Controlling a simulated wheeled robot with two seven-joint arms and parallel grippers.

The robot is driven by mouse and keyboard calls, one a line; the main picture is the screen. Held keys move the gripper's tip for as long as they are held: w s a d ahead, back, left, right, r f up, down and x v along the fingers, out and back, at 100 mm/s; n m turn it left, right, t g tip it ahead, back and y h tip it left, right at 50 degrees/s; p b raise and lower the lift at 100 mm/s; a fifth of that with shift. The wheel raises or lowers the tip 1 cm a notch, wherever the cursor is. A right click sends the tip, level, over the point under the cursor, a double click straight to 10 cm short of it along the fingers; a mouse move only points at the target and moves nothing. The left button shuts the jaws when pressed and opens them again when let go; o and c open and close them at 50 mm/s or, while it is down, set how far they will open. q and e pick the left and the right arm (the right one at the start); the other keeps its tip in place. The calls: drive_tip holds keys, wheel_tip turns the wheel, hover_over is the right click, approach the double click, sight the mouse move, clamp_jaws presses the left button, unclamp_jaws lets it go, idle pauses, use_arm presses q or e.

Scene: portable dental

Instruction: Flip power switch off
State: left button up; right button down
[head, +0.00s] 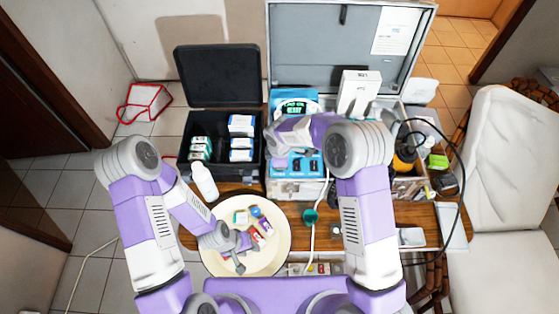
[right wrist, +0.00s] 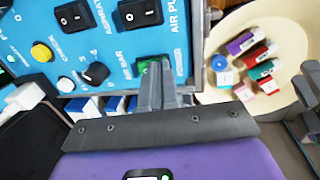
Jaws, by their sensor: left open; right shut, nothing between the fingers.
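The dental unit's blue control panel (right wrist: 100,35) fills the upper left of the right wrist view; part of it also shows in the head view (head: 295,165). Its green power switch (right wrist: 143,64) is at the panel's edge, partly covered by my right gripper. My right gripper (right wrist: 156,80) is shut and empty, its fingertips right at the green switch. I cannot tell whether they touch it or which way the switch is tipped. In the head view the right gripper's tips are hidden behind its arm. My left gripper (head: 240,244) is open over the cream round tray.
The cream tray (head: 212,257) holds several small coloured boxes. A white bottle (head: 204,182) stands beside it. An open black case (head: 218,80) is left of the unit. Black rocker switches (right wrist: 140,12) and a black knob (right wrist: 96,73) sit near the green switch. A black cable loops at right.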

wheel_tip(320, 180, up, 5)
drive_tip(key=shift+f+p, duration=0.1)
drive_tip(key=shift+p, duration=0.55)
wheel_tip(320, 180, up, 9)
drive_tip(key=s, duration=0.1)
drive_tip(key=shift+s+f, duration=0.2)
drive_tip(key=shift+s, duration=0.1)
drive_tip(key=shift+a, duration=0.1)
